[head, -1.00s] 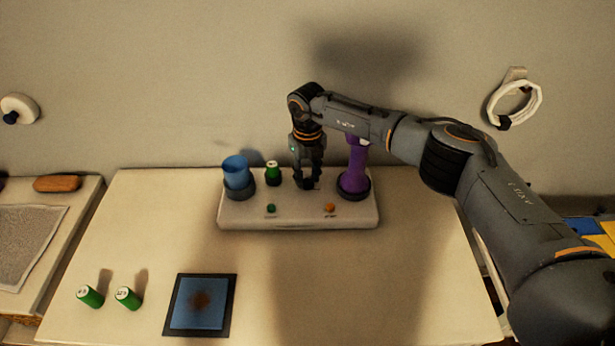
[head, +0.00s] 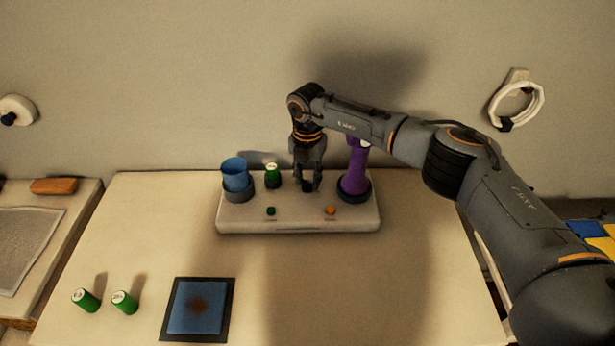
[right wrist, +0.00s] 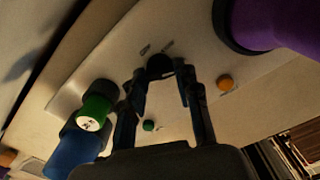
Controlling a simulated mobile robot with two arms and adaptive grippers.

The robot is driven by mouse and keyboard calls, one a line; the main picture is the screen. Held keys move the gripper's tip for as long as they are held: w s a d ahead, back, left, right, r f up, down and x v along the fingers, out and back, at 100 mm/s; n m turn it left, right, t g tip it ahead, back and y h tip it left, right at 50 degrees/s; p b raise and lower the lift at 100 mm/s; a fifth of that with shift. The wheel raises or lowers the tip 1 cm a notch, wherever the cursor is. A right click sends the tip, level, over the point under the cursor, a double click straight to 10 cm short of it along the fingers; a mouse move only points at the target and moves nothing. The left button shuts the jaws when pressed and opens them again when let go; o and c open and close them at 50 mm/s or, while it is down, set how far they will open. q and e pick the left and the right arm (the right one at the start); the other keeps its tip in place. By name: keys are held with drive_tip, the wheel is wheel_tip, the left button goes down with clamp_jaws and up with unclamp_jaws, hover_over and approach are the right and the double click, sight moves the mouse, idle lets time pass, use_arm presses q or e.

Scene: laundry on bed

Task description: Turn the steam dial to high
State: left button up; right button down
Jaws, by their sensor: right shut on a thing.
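The steam dial is a small dark knob (right wrist: 160,65) on top of the white console (head: 270,218). It also shows in the head view (head: 307,187) below my fingers. My right gripper (right wrist: 163,76) points down at the console, with its fingertips on either side of the dial, shut on it. Faint markings are printed beside the dial in the right wrist view, too small to read. The dial's pointer direction cannot be made out. My left gripper is not in view.
On the console, a blue cup (head: 235,174) and green canister (head: 272,175) stand left of the dial, a purple cylinder (head: 355,172) right. Green and orange buttons (head: 331,211) are at the front. Two green canisters (head: 124,302) and a blue pad (head: 198,306) lie front left.

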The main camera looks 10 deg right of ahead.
sight(307, 182)
drive_tip(key=shift+m, duration=0.6)
drive_tip(key=c, duration=1)
unclamp_jaws()
drive_tip(key=shift+o, duration=0.2)
drive_tip(key=shift+r, duration=0.2)
wheel_tip(307, 182, up, 12)
drive_tip(key=shift+f, duration=0.15)
drive_tip(key=shift+f, duration=0.1)
